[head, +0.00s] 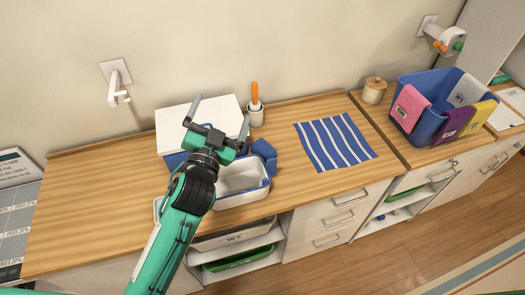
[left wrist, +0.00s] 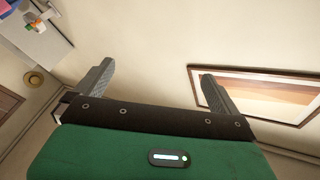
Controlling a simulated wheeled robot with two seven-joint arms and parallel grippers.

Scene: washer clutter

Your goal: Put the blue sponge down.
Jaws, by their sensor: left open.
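My left gripper (head: 220,115) is raised over the wooden counter, its two fingers wide apart with nothing between them. In the left wrist view my left gripper (left wrist: 158,76) also shows open and empty, facing the wall. A blue block that looks like the blue sponge (head: 266,152) is at the back right of a white basin with a blue rim (head: 243,182). I cannot tell whether it rests on the rim or behind it. My gripper and forearm hide part of the basin. My right gripper is not in view.
A white board or lid (head: 185,115) lies behind my gripper, with a cup holding an orange-handled tool (head: 256,115) beside it. A blue striped cloth (head: 335,142) lies to the right. A blue bin (head: 424,128) holds several colored cloths. The counter's left side is clear.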

